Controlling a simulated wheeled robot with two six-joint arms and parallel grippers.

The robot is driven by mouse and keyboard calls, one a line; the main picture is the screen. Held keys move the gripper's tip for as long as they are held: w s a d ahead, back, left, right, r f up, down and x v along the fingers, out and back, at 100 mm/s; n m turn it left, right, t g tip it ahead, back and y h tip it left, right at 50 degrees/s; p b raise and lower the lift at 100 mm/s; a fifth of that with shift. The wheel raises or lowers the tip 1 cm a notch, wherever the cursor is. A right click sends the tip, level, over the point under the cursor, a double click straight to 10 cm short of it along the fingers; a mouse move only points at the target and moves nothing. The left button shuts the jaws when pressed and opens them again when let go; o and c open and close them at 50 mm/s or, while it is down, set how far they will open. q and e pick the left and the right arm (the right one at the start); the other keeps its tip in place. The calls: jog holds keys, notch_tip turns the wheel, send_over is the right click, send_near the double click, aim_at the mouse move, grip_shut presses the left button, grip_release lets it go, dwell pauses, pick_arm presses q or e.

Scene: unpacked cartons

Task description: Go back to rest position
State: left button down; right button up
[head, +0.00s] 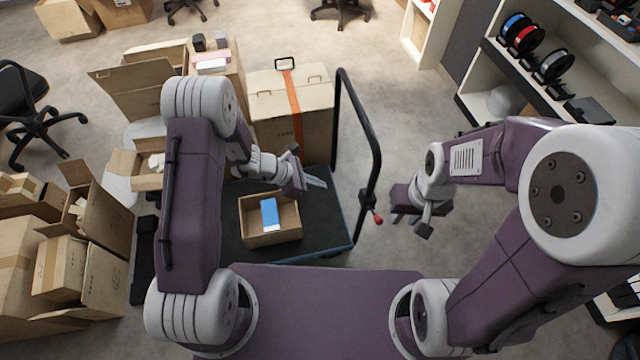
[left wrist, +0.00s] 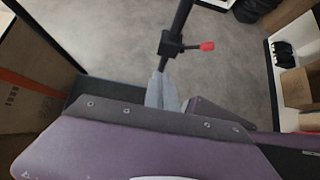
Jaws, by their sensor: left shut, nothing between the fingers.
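My left gripper (head: 316,183) is in the middle of the head view, over the dark platform cart, behind and right of a small open carton. It is shut and empty, its fingers pointing right toward the cart's handle. In the left wrist view its fingertips (left wrist: 162,92) show just below the handle post. My right gripper (head: 408,226) hangs over bare floor to the right of the cart handle. Its fingers point down and left, and whether they are open is unclear.
The small open carton (head: 247,235) on the platform cart (head: 318,242) holds a blue-and-white box (head: 270,214). A large taped carton (head: 262,105) stands behind. The black handle (head: 373,140) with a red knob (head: 378,219) rises between my grippers. Shelves (head: 478,100) stand right.

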pick_arm(q)
notch_tip(320, 180, up, 18)
jog(key=m+p, duration=0.4)
jog(key=p, duration=0.3)
jog(key=s+a+r+m+g+y+p, duration=0.1)
jog(key=s+a+r+m+y+p, duration=0.15)
jog(key=s+m, duration=0.2)
jog(key=s+a+r+m+y+p, duration=0.1)
jog(key=s+a+r+m, duration=0.15)
jog(key=s+r, duration=0.2)
jog(key=s+a+f+m+y, duration=0.2)
jog(key=s+a+m+y, duration=0.3)
jog(key=a+m, duration=0.5)
jog(key=shift+s+f, duration=0.3)
jog(key=shift+s, duration=0.1)
